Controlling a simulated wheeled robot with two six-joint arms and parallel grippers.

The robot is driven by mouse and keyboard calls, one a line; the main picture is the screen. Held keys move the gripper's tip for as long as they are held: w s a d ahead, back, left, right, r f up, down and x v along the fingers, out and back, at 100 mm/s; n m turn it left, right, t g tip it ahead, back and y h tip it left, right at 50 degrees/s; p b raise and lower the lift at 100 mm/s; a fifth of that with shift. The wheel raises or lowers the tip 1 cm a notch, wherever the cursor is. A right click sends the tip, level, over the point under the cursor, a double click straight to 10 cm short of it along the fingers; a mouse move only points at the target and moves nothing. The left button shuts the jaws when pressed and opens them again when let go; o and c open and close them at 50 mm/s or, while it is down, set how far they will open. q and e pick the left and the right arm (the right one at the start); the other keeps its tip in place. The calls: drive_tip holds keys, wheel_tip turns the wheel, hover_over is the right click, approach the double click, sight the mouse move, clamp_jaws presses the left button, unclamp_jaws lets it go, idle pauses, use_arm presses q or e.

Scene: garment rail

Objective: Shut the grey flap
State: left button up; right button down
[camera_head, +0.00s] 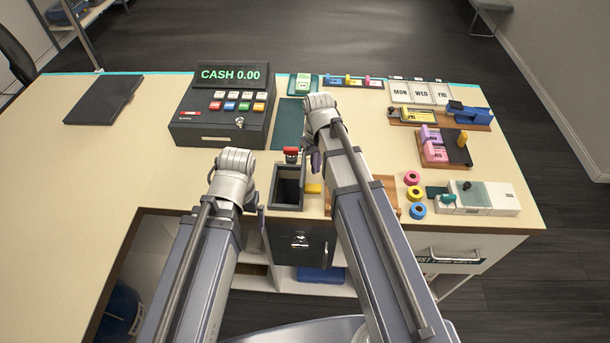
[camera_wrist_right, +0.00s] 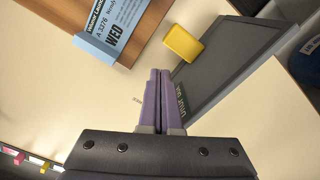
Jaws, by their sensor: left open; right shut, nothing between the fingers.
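A grey-framed dark recess (camera_head: 275,203) is set in the counter near its front edge. My right gripper (camera_head: 316,163) is shut and empty, above the counter by the recess's far right corner. Its purple fingertips (camera_wrist_right: 159,74) point near the panel's left edge; contact is unclear. My left gripper (camera_head: 261,212) is open, low at the recess's left side, mostly hidden by its wrist.
A red button (camera_head: 291,153) stands behind the recess, and a cash register (camera_head: 222,105) behind left. A wooden tray (camera_wrist_right: 60,20) holds a blue WED ticket pad (camera_wrist_right: 115,25). Tape rolls (camera_head: 413,193) lie at right. A dark cabinet door (camera_head: 300,243) is below.

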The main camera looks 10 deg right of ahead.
drive_tip(key=shift+a, duration=0.1)
idle(0.3)
drive_tip(key=shift+w+a, duration=0.3)
drive_tip(key=shift+a, duration=0.65)
drive_tip(key=shift+w+a, duration=0.3)
drive_tip(key=shift+a, duration=0.6)
wheel_tip(320, 180, up, 9)
drive_tip(key=d+p, duration=0.1)
drive_tip(key=p, duration=0.8)
drive_tip(key=shift+s, duration=0.2)
drive_tip(key=shift+d, duration=0.1)
drive_tip(key=s+a+f+b, duration=0.4)
drive_tip(key=s+f+b, duration=0.1)
drive_tip(key=s, duration=0.2)
drive_tip(key=s+a+f+n+h+b, duration=0.1)
drive_tip(key=s+a+f+b, duration=0.2)
drive_tip(key=s, duration=0.5)
drive_tip(key=shift+a+f+b, duration=0.4)
drive_tip(key=shift+f+b, duration=0.45)
drive_tip(key=shift+b, duration=0.05)
